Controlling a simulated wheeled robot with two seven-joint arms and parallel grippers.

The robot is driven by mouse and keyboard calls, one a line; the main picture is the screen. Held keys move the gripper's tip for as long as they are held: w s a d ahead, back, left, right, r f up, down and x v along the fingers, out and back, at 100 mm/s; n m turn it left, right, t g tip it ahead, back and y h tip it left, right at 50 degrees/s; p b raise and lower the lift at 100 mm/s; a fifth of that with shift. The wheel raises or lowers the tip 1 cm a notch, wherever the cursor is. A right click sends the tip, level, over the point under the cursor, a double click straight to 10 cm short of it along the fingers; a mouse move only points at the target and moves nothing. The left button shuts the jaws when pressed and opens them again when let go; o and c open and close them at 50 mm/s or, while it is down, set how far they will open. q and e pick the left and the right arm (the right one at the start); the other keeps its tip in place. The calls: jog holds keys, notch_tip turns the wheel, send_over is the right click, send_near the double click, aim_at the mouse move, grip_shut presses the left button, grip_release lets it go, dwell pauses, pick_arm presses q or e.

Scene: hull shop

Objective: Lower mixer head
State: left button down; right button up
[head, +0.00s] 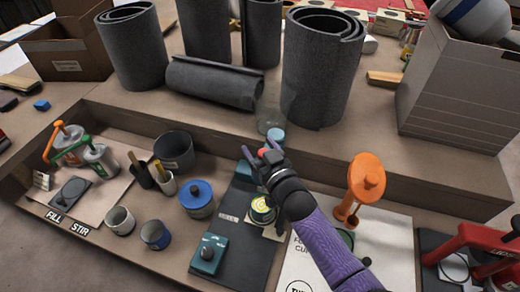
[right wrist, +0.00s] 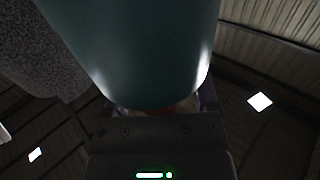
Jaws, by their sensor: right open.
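My right gripper (head: 262,158) is open at the end of the purple-sleeved arm, above the middle of the bench. A teal rounded part (right wrist: 135,45), which looks like the raised mixer head, fills the upper middle of the right wrist view, very close to the jaws. In the head view a teal piece (head: 276,135) shows just beyond the gripper. The arm hides much of this area, so I cannot tell whether the jaws touch it. A can with a yellow top (head: 262,208) stands below, beside my wrist. My left gripper is not in view.
An orange stand (head: 367,180) is right of my arm, with a red press (head: 480,240) farther right. A teal box with a black knob (head: 208,255) and a blue-lidded pot (head: 197,198) are at left. Grey rolls (head: 320,70) stand on the raised shelf behind.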

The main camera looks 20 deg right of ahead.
jog(key=shift+c, duration=0.2)
grip_shut()
dwell(1.1)
